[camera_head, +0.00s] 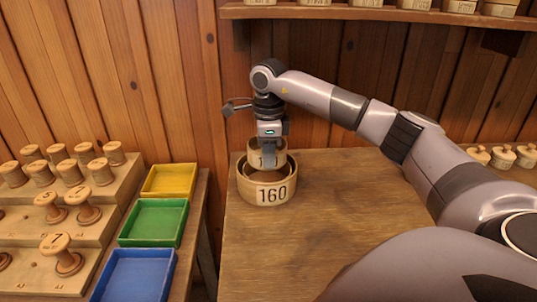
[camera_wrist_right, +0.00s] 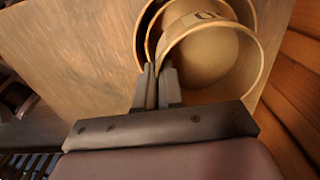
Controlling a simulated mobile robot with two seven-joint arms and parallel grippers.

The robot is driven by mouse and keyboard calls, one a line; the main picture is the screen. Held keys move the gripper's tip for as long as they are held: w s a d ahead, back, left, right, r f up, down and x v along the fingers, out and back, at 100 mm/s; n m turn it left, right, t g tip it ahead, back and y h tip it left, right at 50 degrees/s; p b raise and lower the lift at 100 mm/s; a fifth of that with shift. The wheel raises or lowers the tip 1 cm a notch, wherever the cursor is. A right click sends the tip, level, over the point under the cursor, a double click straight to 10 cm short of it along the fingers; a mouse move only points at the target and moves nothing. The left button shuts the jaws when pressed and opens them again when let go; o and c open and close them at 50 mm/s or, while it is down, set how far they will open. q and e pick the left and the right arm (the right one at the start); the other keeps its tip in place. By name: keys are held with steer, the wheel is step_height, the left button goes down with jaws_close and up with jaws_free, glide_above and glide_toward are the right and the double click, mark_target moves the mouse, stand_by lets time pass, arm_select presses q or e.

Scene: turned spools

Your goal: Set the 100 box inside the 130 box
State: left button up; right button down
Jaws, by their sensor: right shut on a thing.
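My right gripper (camera_head: 269,165) points down and is shut on the wall of a small round wooden box (camera_head: 253,158), presumably the 100 box. Its label shows a 1, and the fingers hide the rest. The large round box marked 160 (camera_head: 267,196) stands on the table below it. An inner rim, perhaps of the 130 box, seems to show inside the 160 box; its number cannot be read. In the right wrist view the fingers (camera_wrist_right: 158,82) pinch the near wall of the held box (camera_wrist_right: 207,60), which overlaps the larger rims. My left gripper is out of view.
The wooden table (camera_head: 330,225) is clear in front of and right of the boxes. A plank wall stands close behind. Yellow (camera_head: 169,180), green (camera_head: 153,222) and blue (camera_head: 135,276) trays and stepped racks of spools are at left. A shelf (camera_head: 380,14) runs above.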

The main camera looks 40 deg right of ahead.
steer(key=shift+f, duration=0.25)
stand_by(0.4)
steer(key=shift+f+b, duration=0.4)
steer(key=shift+f, duration=0.25)
steer(key=shift+f, duration=0.4)
steer(key=shift+f, duration=0.2)
steer(key=shift+f, duration=0.25)
stand_by(0.8)
steer(key=c, duration=0.8)
jaws_free()
